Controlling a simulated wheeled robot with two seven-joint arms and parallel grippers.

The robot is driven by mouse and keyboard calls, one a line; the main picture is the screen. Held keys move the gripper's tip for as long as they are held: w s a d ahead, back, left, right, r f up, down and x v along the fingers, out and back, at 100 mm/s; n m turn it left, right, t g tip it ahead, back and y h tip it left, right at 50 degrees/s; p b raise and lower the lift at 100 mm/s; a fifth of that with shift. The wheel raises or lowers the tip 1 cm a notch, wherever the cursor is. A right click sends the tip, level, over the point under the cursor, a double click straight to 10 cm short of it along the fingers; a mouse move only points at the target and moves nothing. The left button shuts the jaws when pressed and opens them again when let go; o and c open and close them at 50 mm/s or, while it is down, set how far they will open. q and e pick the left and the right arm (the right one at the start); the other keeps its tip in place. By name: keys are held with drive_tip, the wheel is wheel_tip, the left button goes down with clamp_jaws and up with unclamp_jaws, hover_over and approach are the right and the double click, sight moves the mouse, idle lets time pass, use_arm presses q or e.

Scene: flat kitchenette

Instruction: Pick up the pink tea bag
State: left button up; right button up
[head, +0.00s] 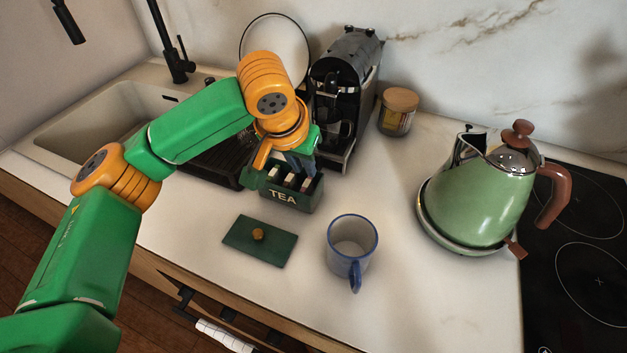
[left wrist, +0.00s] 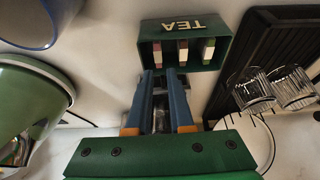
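A dark green box marked TEA (head: 284,202) stands open on the counter, with three tea bags upright in it. In the left wrist view the box (left wrist: 222,50) appears upside down. There the pinkish tea bag (left wrist: 157,54) is at the left end, a reddish one (left wrist: 183,53) in the middle and a green one (left wrist: 208,51) at the right. My left gripper (left wrist: 161,74) is open, its two blue fingers apart with nothing visibly held between them. The fingertips are close to the box near the pinkish and reddish bags. In the head view my left gripper (head: 300,165) is above the box, partly hiding it.
A coffee machine (head: 343,95) and lidded jar (head: 397,112) stand behind. A green kettle (head: 475,200) is right, a dark drying rack (head: 205,155) left.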

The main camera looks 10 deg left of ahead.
sight(308, 181)
use_arm(q)
drive_tip(key=shift+s+f, duration=0.15)
drive_tip(key=shift+f, duration=0.1)
drive_tip(key=shift+s+d+f+p, duration=0.1)
drive_tip(key=shift+s+f+p, duration=0.1)
drive_tip(key=shift+f+p, duration=0.65)
drive_tip(key=x, duration=0.3)
drive_tip(key=shift+w+f, duration=0.2)
drive_tip(key=shift+w, duration=0.35)
drive_tip(key=shift+s+r, duration=0.15)
drive_tip(key=shift+s, duration=0.15)
clamp_jaws()
use_arm(e)
drive_tip(key=shift+s+a+r, duration=0.1)
drive_tip(key=shift+s+r, duration=0.75)
drive_tip(key=shift+r, duration=0.2)
use_arm(q)
drive_tip(key=shift+w, duration=0.1)
